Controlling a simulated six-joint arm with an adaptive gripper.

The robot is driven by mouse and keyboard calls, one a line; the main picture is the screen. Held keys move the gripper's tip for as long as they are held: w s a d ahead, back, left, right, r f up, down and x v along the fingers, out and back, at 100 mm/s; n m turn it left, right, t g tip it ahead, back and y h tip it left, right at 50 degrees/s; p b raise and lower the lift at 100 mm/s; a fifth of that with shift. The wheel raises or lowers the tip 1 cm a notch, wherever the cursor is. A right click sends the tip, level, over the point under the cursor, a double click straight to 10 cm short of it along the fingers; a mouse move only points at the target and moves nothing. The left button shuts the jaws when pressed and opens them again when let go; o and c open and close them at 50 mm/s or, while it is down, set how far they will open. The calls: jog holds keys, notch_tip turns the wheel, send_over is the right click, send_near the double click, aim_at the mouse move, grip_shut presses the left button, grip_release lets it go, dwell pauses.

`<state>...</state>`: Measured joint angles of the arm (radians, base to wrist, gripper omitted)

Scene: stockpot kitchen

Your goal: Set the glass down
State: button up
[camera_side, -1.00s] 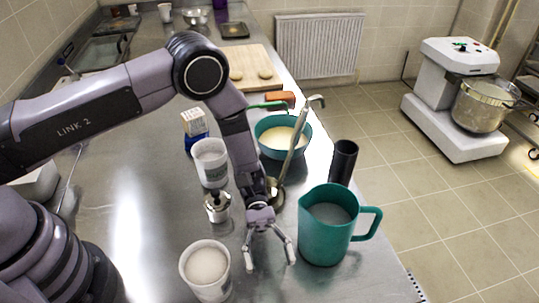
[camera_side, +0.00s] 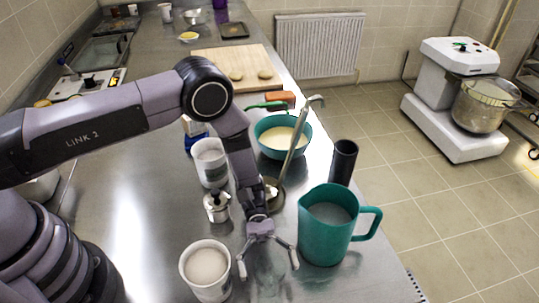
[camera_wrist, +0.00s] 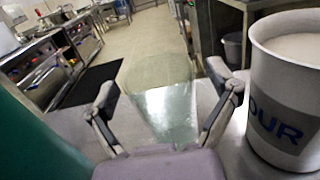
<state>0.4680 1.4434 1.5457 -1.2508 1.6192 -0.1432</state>
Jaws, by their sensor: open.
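The clear glass (camera_wrist: 160,100) shows in the wrist view between and beyond the two fingers of my gripper (camera_wrist: 170,92). It looks upright on the steel counter, and no finger visibly touches it. In the side view the glass is very faint against the counter, so I cannot make out its base. My gripper (camera_side: 268,268) is spread wide there, low over the counter, between the white tub (camera_side: 207,269) on the left and the teal jug (camera_side: 325,237) on the right.
The white tub with lettering (camera_wrist: 287,90) stands close to the right finger in the wrist view. A dark cylinder (camera_side: 343,160) is beyond the jug.

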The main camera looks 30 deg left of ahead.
jog(key=shift+r, duration=0.2)
jog(key=v, duration=0.6)
jog(key=shift+w+a, duration=0.15)
jog(key=shift+w, duration=0.1)
jog(key=a+r+m+t+y, duration=0.35)
jog(key=a+r, duration=0.35)
jog(key=r, duration=0.6)
jog(key=a+r+m+t+y, duration=0.35)
jog(key=a+r, duration=0.35)
jog(key=r, duration=0.6)
jog(key=s+a+r+m+t+y, duration=0.1)
jog(key=s+a+r+t+y, duration=0.2)
jog(key=s+a, duration=0.4)
jog(key=s+a+r+m+t+y, duration=0.1)
jog(key=s+a+r+t+y, duration=0.1)
jog(key=s+a+r+t, duration=0.3)
jog(key=s+a+t, duration=0.2)
jog(key=t, duration=0.1)
jog(key=shift+s+a+r+y, duration=0.15)
jog(key=shift+a+r+y, duration=0.15)
jog(key=shift+y, duration=0.1)
